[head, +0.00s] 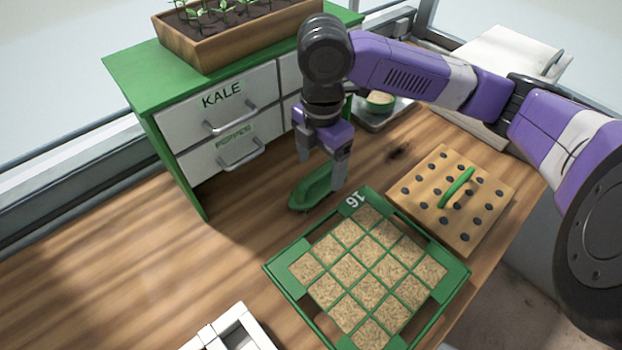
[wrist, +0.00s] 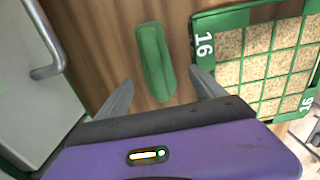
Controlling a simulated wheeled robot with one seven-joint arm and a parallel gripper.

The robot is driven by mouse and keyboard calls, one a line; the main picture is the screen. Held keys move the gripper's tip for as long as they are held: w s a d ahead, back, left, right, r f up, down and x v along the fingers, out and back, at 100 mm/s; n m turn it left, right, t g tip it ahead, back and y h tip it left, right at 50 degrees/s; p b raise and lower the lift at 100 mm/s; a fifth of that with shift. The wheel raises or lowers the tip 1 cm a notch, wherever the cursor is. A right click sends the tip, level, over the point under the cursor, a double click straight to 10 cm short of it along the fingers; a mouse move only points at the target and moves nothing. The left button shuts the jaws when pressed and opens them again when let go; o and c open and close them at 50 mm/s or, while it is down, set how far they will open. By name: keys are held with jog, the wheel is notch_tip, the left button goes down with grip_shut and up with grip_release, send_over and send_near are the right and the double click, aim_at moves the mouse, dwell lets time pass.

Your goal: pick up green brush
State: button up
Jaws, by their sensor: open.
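The green brush (head: 310,190) lies on the wooden table, between the drawer cabinet and the seed tray. My gripper (head: 322,175) is above it with its fingers pointing down, and partly covers it in the head view. In the wrist view the brush (wrist: 155,62) lies lengthwise ahead of the gap between the fingertips of my gripper (wrist: 162,88). The fingers are apart and nothing is held between them. The brush's underside is hidden.
The green seed tray (head: 284,286) marked 16 is close to the right. A wooden dibber board (head: 425,215) with a green handle lies beyond it. The cabinet (head: 180,165) with labelled drawers stands at left, bearing a planter (head: 215,50).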

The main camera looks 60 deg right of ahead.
aim_at(317, 186)
jog(key=shift+w+f, duration=0.15)
jog(key=shift+f, duration=1.55)
jog(key=shift+w+f, duration=0.1)
jog(key=shift+f, duration=1.6)
jog(key=c, duration=1.6)
jog(key=shift+o, duration=0.2)
jog(key=shift+r, duration=0.1)
notch_tip(317, 186, up, 20)
jog(key=p, duration=0.1)
